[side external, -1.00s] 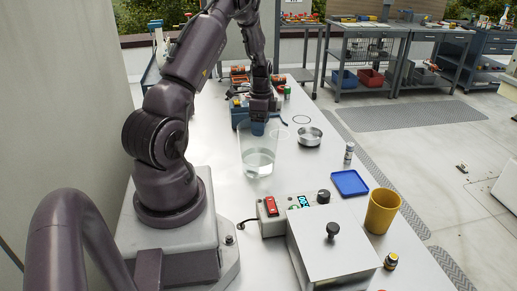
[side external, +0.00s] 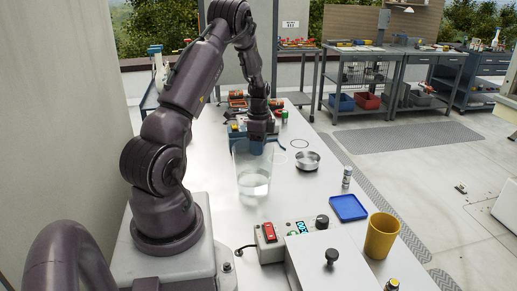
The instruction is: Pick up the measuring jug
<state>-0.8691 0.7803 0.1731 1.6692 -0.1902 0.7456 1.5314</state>
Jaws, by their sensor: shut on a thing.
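The measuring jug (side external: 253,172) is clear and see-through, with what looks like clear liquid low in it. It is upright, left of the middle of the bench. My gripper (side external: 258,146) points down at the jug's far upper rim and is shut on the jug. The fingertips show only partly through the clear wall. I cannot tell for sure whether the jug's base is clear of the bench top.
A round metal dish (side external: 307,161) is right of the jug. A blue tray (side external: 348,207), yellow cup (side external: 382,236) and small bottle (side external: 346,177) stand farther right. A control box (side external: 292,236) is in front. Tools and a blue bin (side external: 237,128) lie behind.

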